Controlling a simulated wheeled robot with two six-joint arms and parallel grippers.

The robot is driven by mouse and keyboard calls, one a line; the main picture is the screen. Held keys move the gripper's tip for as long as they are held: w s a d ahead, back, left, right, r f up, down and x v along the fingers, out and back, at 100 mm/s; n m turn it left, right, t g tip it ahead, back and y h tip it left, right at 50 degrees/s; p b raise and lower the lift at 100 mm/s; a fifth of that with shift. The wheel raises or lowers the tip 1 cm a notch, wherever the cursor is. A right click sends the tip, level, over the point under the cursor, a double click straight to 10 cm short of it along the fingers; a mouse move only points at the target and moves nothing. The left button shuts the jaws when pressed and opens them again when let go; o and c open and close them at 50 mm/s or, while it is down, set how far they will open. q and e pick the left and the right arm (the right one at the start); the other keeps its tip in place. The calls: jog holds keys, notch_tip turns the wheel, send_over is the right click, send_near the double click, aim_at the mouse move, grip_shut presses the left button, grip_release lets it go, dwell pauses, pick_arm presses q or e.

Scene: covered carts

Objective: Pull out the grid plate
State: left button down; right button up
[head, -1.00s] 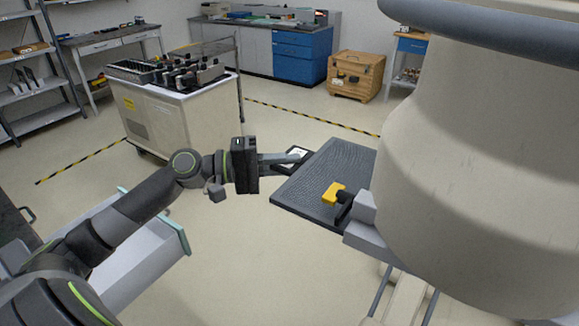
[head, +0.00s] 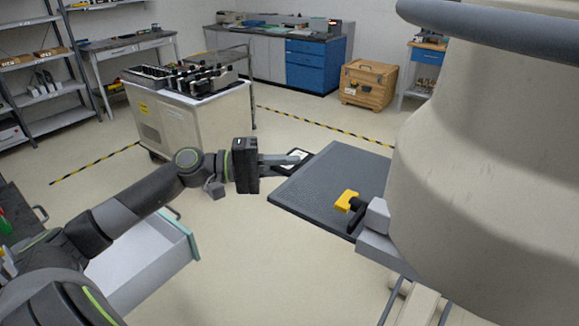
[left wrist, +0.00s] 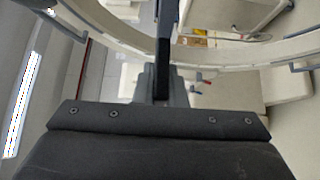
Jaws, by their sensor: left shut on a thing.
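The grid plate (head: 318,188) is a flat dark grey sheet with a fine mesh surface. In the head view it sticks out level to the left from beside a large cream machine (head: 485,170), whose body hides its right end. My left gripper (head: 299,159) is shut on the tab (head: 288,167) at the plate's far left edge. In the left wrist view the fingers (left wrist: 162,88) meet around a thin dark upright strip (left wrist: 164,60), apparently the plate seen edge-on. My right gripper is not in view.
A yellow clamp with a black knob (head: 346,201) sits by the plate's near edge on a grey bracket (head: 378,218). An open drawer (head: 145,260) stands at lower left. A cart with equipment (head: 190,120) is behind my arm. The floor left of the plate is clear.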

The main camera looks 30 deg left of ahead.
pick_arm(q)
jog(key=shift+a, duration=0.45)
jog(key=a+p, duration=0.2)
jog(key=a, duration=0.6)
jog(key=shift+w+a+p, duration=0.2)
jog(key=shift+a+p, duration=0.05)
jog(key=shift+p, duration=0.05)
dwell(1.6)
